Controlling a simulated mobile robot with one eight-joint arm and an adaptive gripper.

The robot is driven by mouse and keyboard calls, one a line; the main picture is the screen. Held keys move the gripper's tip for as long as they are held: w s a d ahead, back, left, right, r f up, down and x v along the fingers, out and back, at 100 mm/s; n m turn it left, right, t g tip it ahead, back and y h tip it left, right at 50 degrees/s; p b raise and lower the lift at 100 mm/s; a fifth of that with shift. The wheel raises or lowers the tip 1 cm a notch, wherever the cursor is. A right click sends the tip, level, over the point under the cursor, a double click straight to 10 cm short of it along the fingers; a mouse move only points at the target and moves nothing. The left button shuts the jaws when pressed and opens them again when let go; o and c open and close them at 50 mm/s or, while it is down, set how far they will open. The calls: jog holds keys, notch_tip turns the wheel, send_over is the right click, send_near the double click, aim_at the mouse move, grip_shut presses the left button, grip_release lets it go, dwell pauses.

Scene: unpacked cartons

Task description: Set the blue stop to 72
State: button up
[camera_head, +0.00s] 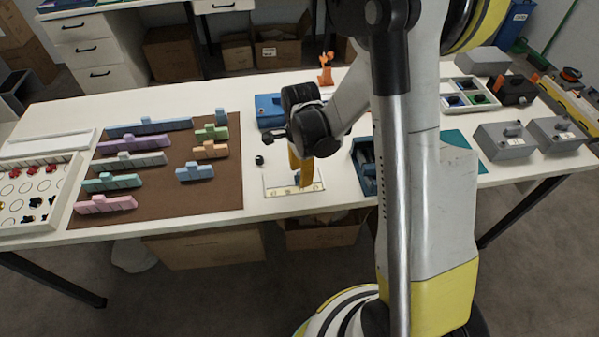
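A pale scale plate (274,191) lies near the table's front edge, right of the brown mat. My gripper (304,184) points down at this plate, its yellow fingers over the plate's middle. The fingers overlap in this view, so I cannot tell whether they are open or shut. A small bluish-grey bit (297,178) shows beside the fingertips; it may be the blue stop, but it is mostly hidden. No numbers on the plate can be read, so the stop's setting is not visible.
Several coloured blocks stand on the brown mat (225,190) at left. A small black knob (259,160) lies just left of my gripper. A blue box (269,110) stands behind it, and a dark blue tray (362,177) is close at right. Grey boxes (504,141) stand farther right.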

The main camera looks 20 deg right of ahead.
notch_tip(320, 180, up, 12)
dwell(0.6)
jog(key=s+a+r+n+t, duration=0.2)
jog(key=s+n, duration=0.4)
jog(key=n, duration=0.3)
jog(key=s+a+r+n+t, duration=0.2)
jog(key=s+r+n+t, duration=0.3)
jog(key=n, duration=0.4)
jog(key=shift+v, duration=1.6)
dwell(2.9)
